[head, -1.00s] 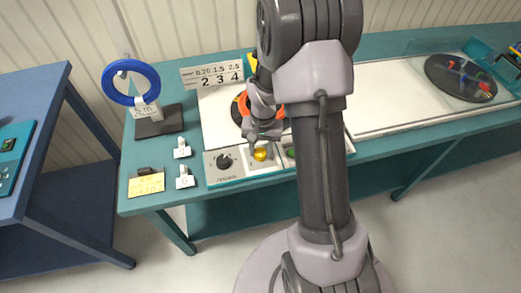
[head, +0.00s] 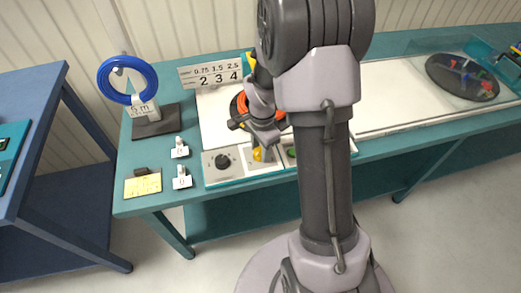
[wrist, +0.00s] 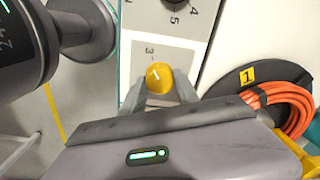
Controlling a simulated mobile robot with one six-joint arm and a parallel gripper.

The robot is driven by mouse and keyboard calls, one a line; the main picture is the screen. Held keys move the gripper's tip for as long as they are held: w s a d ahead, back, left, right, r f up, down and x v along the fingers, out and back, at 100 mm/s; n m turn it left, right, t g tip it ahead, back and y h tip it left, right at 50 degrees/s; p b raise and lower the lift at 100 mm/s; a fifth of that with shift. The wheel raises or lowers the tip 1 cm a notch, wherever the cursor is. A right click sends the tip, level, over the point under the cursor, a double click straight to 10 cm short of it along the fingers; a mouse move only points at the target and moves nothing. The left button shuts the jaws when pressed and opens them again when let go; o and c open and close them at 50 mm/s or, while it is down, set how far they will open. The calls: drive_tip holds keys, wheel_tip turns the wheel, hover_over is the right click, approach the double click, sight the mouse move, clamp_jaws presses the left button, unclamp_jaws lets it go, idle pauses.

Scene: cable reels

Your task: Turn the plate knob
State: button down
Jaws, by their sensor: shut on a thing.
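The yellow knob (head: 257,154) sits on a pale plate at the front of the teal bench. In the wrist view the knob (wrist: 158,75) has a short pale mark on top, and a "3" is printed on the plate (wrist: 150,52) just above it. My gripper (head: 258,150) is down at the knob. In the wrist view its two fingers (wrist: 160,88) are closed on the knob from both sides. The lower part of the knob is hidden by the fingers.
A black dial (head: 222,161) is left of the knob, and a green button (head: 291,152) is right. An orange cable coil (wrist: 290,105) lies on a dark disc behind. A blue coil (head: 128,80) hangs on a stand at the left. Small white holders (head: 181,180) stand in front of it.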

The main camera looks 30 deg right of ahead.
drive_tip(key=shift+m, duration=0.6)
drive_tip(key=c, duration=0.9)
unclamp_jaws()
wheel_tip(320, 180, up, 17)
drive_tip(key=p, duration=0.6)
drive_tip(key=shift+s+r, duration=0.2)
drive_tip(key=shift+s, duration=0.15)
